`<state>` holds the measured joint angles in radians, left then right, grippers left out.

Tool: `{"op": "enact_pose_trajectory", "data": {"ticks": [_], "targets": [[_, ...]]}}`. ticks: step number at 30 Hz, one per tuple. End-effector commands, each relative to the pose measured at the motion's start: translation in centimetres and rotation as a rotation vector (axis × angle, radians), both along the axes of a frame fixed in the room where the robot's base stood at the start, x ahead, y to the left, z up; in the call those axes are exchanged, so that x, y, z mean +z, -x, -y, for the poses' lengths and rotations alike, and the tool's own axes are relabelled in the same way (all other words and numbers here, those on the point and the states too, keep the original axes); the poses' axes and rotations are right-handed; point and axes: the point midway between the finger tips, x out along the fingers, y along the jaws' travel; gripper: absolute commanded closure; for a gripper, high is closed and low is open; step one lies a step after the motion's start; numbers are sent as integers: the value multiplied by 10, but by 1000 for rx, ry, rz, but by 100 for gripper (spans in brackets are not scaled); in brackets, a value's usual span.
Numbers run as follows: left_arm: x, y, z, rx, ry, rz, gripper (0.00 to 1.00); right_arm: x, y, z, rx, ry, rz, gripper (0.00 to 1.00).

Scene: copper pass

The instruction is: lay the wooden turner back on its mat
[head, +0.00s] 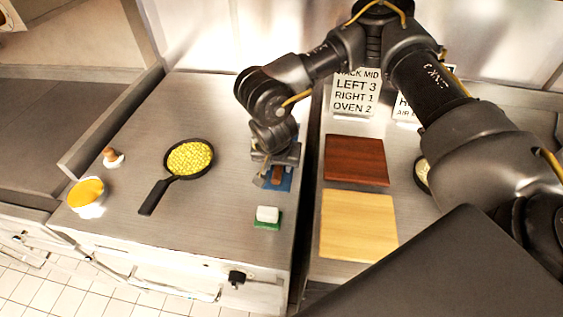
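My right gripper (274,174) points down over a blue mat (287,185) on the left steel counter. A small brown piece, probably part of the wooden turner (277,174), shows at the fingers, over the mat. The gripper hides most of it and part of the mat. I cannot tell whether the fingers are closed on it, or whether it touches the mat. My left gripper is not in view.
A black pan (160,189) with yellow food lies left on the steel counter (215,225). A white block on a green mat (268,225) is close in front. Dark (356,160) and light (358,226) boards lie right, beyond a gap. A yellow-topped tub (87,194) stands far left.

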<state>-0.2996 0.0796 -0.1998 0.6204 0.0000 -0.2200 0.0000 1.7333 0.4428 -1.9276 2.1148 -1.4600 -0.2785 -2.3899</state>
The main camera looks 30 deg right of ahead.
Motion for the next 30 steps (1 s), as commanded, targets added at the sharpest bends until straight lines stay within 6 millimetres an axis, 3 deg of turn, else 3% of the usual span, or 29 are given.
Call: {"op": "enact_pose_trajectory", "data": {"ticks": [13,24,30], "targets": [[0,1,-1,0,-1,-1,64,11,1,-2,3,-1,3,59],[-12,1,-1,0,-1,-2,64,80,21,-15,3,0,5,59],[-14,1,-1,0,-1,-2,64,107,29,-20,1,0,3,59]]}}
